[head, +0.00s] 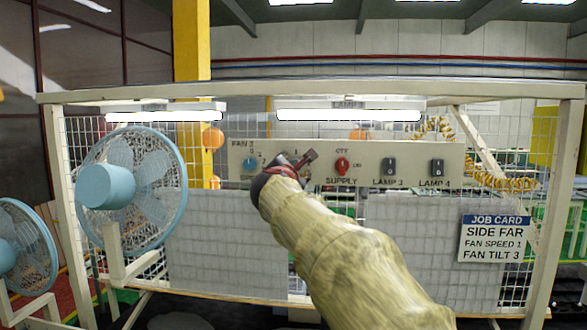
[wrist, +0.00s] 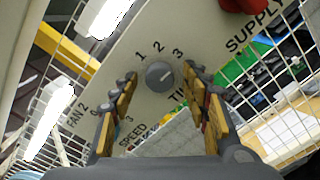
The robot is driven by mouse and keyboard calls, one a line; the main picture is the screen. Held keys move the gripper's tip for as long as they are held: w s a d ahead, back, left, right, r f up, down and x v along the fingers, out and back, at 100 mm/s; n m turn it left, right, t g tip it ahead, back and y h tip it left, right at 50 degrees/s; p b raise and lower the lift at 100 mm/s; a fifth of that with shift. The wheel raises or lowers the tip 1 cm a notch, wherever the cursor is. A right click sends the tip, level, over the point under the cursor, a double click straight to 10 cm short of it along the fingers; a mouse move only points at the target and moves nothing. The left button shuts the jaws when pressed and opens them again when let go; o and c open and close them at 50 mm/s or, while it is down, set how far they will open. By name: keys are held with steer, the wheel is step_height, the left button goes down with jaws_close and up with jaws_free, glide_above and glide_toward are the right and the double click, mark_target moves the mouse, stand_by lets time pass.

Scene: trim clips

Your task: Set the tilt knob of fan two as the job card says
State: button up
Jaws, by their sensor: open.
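The job card (head: 495,238) reads side far, fan speed 1, fan tilt 3. In the wrist view the grey tilt knob (wrist: 159,75) has the numbers 1, 2 and 3 around its upper side. A pale mark on it appears to point right and slightly up; its exact setting is hard to tell. My gripper (wrist: 161,77) is open, with one finger on each side of the knob; contact is not clear. In the head view my gripper (head: 300,163) covers this knob. The blue speed knob (head: 250,165) of fan two is just left of it.
On the same panel (head: 455,151) are a red supply knob (head: 342,165) and the lamp 3 (head: 389,166) and lamp 4 (head: 437,167) switches, right of my gripper. A blue fan (head: 130,190) stands left, with another (head: 20,250) farther left. Lit tubes hang above the panel.

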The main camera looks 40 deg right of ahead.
steer(key=v, duration=1.2)
stand_by(0.5)
steer(key=s+a+f+m+g+y+b, duration=0.1)
steer(key=s+a+f+m+g+y, duration=0.2)
steer(key=f, duration=0.5)
steer(key=s+a+f+m+y, duration=0.1)
steer(key=s+f+m, duration=0.1)
steer(key=f+m, duration=0.5)
steer(key=s+a+f+m+g+y+b, duration=0.1)
steer(key=s+f+m+g, duration=0.15)
steer(key=f, duration=0.75)
steer(key=s+a+f+m+y+b, duration=0.2)
steer(key=s+a+f+y+b, duration=0.2)
steer(key=s+a+f, duration=0.3)
steer(key=s+a+f+m+y+b, duration=0.2)
steer(key=s+a+f+y+b, duration=0.2)
steer(key=a+f, duration=1.1)
steer(key=s+f+b, duration=0.2)
steer(key=s+f, duration=0.2)
steer(key=f, duration=0.1)
steer(key=shift+s+a+m+y, duration=0.2)
steer(key=shift+s+m+y, duration=0.05)
steer(key=shift+m+y, duration=0.15)
